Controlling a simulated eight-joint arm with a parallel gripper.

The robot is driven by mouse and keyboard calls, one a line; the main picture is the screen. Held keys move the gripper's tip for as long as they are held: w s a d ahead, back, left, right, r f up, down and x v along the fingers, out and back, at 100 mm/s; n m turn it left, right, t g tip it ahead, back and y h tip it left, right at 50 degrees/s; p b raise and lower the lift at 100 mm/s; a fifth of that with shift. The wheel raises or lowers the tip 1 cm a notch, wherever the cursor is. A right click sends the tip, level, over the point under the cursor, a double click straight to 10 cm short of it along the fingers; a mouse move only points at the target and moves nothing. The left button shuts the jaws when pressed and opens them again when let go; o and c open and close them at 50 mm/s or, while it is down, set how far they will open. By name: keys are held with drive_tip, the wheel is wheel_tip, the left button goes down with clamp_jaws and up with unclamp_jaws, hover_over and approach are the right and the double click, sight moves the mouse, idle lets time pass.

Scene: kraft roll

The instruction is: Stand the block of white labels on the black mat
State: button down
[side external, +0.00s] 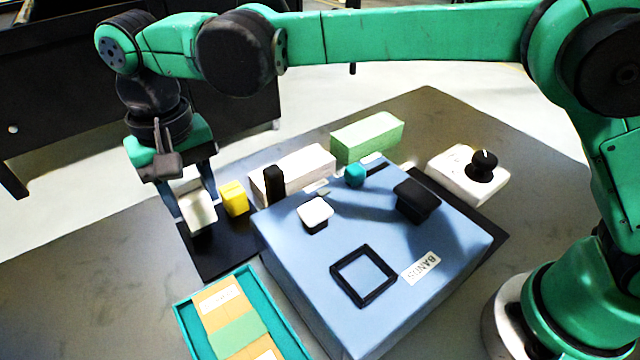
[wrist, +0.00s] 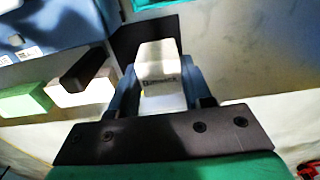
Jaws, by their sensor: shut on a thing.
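The block of white labels (side external: 198,214) is between the fingers of my gripper (side external: 196,206), at the left of the side external view. The block is upright, with its lower end over the black mat (side external: 222,252); I cannot tell whether it touches the mat. In the wrist view the white block (wrist: 160,62) shows dark print on one face, and the blue fingers of my gripper (wrist: 160,78) are shut on its two sides. The mat (wrist: 133,38) shows beyond and beside it there. Part of the block is hidden by the fingers.
A yellow block (side external: 234,198) stands close right of the held block. The blue box (side external: 300,260) with knobs and a black frame borders the mat. A teal tray (side external: 292,338) lies in front. White (side external: 308,168) and green (side external: 368,136) blocks stand behind. Grey table is free at left.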

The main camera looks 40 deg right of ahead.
sight(192, 206)
drive_tip(key=f, duration=0.1)
drive_tip(key=w+f, duration=0.1)
drive_tip(key=f, duration=0.1)
drive_tip(key=shift+w+a+f, duration=0.1)
drive_tip(key=shift+a+f, duration=0.05)
drive_tip(key=shift+f, duration=2.55)
drive_tip(key=shift+f, duration=0.85)
drive_tip(key=shift+c, duration=1.4)
unclamp_jaws()
